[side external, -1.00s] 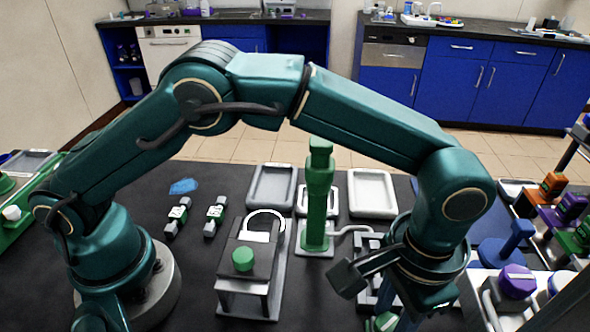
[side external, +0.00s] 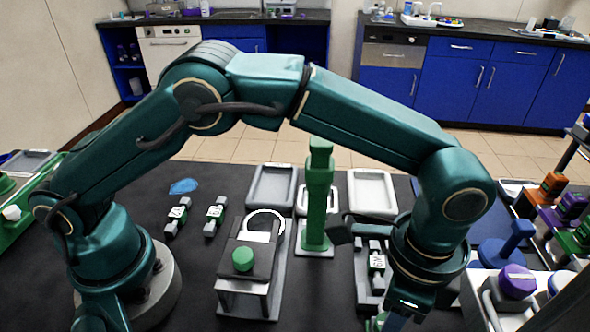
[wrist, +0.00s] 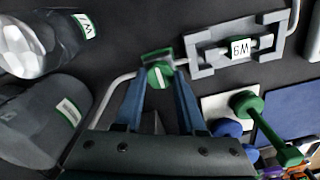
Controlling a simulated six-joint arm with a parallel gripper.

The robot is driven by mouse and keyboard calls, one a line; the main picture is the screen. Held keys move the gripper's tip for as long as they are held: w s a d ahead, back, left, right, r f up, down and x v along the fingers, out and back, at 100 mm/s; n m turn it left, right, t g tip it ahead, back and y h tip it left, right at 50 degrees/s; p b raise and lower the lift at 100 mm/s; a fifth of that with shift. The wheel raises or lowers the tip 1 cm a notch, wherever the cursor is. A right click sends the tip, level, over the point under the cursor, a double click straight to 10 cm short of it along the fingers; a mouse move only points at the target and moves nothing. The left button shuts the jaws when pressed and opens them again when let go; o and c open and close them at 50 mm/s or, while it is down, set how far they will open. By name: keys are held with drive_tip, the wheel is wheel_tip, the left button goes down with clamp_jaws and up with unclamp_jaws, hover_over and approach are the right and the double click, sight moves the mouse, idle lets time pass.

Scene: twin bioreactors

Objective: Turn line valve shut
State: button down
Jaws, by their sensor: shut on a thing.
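The line valve (wrist: 160,76) shows in the wrist view as a small green handle with a white stripe. It sits on a grey pipe (wrist: 112,92) that bends away to the lower left. My gripper (wrist: 160,70) has its two blue fingers on either side of the green handle and is shut on it. In the side external view my gripper is low at the bottom edge under the wrist, and its fingertips and the valve are mostly hidden or cut off.
A grey bracket (wrist: 200,60) holding a labelled cartridge lies close to the valve. Clear vessels (wrist: 30,45) are at the left. A green post (side external: 317,200), a stand with a green knob (side external: 243,260) and a purple-capped vessel (side external: 516,282) stand around the arm.

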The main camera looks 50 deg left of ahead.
idle(0.3)
drive_tip(key=c, duration=0.5)
unclamp_jaws()
drive_tip(key=shift+r, duration=2.6)
